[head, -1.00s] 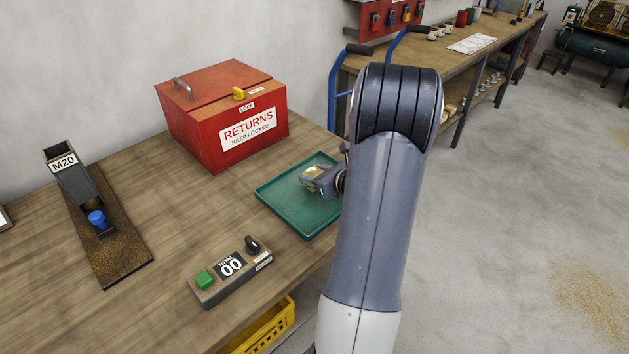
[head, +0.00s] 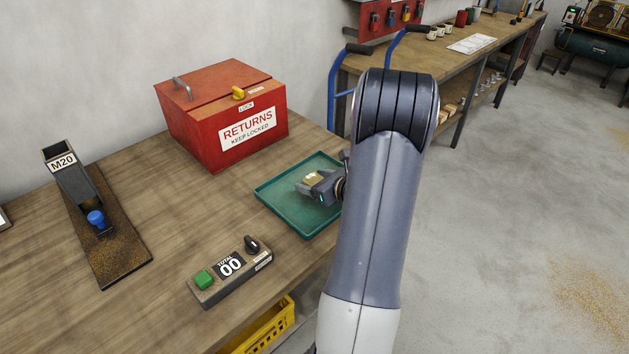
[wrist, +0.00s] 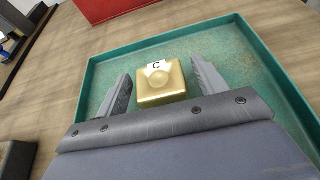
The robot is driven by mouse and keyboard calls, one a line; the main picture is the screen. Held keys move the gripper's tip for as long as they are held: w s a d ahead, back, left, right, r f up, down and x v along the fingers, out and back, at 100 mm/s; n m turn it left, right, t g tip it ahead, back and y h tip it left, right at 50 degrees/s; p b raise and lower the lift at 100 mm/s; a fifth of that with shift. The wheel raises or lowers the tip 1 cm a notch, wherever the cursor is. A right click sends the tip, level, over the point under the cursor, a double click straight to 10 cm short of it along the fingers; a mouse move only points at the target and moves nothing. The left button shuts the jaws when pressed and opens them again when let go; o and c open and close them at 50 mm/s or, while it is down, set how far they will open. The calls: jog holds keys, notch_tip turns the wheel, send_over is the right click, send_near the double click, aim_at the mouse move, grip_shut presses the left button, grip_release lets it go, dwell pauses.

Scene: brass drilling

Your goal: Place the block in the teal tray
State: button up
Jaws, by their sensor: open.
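The brass block (wrist: 160,90), marked with a C label, shows between the fingers of my gripper (wrist: 160,92) in the wrist view. There is a visible gap on each side of it, so my gripper is open. The block also shows in the head view (head: 313,179). It appears to rest on the floor of the teal tray (head: 292,212), though the gripper hides its lower part. My gripper (head: 312,188) is low over the tray. The tray rim (wrist: 97,62) also shows around the block in the wrist view. My arm covers the tray's right side in the head view.
A red RETURNS box (head: 225,112) stands behind the tray. A counter box (head: 230,273) reading 00, with a green button and black knob, sits in front. An M20 chute (head: 75,182) stands at the left. Bench between them is clear.

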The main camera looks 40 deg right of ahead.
jog(key=shift+r, duration=0.1)
jog(key=shift+r+p, duration=0.2)
jog(key=shift+p, duration=0.15)
jog(key=b+v, duration=0.1)
jog(key=v, duration=1.1)
jog(key=shift+f, duration=0.2)
